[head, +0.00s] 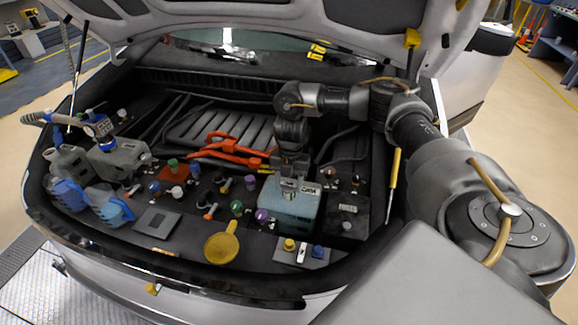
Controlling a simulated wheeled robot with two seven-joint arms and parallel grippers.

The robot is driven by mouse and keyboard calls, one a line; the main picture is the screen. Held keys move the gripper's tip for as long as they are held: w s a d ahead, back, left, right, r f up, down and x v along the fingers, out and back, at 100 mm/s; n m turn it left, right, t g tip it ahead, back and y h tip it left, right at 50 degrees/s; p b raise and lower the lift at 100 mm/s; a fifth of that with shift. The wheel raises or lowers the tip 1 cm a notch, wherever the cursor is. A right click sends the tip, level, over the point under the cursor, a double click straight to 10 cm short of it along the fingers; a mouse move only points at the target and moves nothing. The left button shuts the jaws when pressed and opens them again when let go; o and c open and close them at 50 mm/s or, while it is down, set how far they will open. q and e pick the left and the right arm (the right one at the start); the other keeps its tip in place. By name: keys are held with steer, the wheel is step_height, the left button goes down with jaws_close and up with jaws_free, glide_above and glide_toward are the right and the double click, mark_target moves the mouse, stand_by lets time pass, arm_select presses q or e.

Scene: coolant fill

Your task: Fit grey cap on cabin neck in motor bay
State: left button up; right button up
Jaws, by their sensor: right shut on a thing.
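My right gripper (289,187) comes down from above, fingers pointing down, over the top of a pale blue-grey tank (288,211) in the motor bay. It is shut on a small light grey thing, which I take to be the grey cap; the fingers hide most of it. The neck under it is hidden too, so I cannot tell whether the cap touches or sits on it. No label marks a neck as the cabin one. My left gripper is not in view.
A yellow round-headed piece (222,244) lies at the front ledge. Grey tanks (122,157) with a blue-headed hose fitting (98,127) stand left. Orange cables (228,148) run behind. A small plate with yellow and blue knobs (301,252) sits front right. The raised hood (230,22) hangs above.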

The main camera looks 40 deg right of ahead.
steer(key=shift+f, duration=0.15)
steer(key=o, duration=1.1)
steer(key=shift+c, duration=0.2)
steer(key=shift+r, duration=0.2)
step_height(320, 180, up, 10)
steer(key=d, duration=0.1)
steer(key=shift+w+r, duration=0.25)
steer(key=shift+w, duration=0.1)
steer(key=shift+p, duration=0.3)
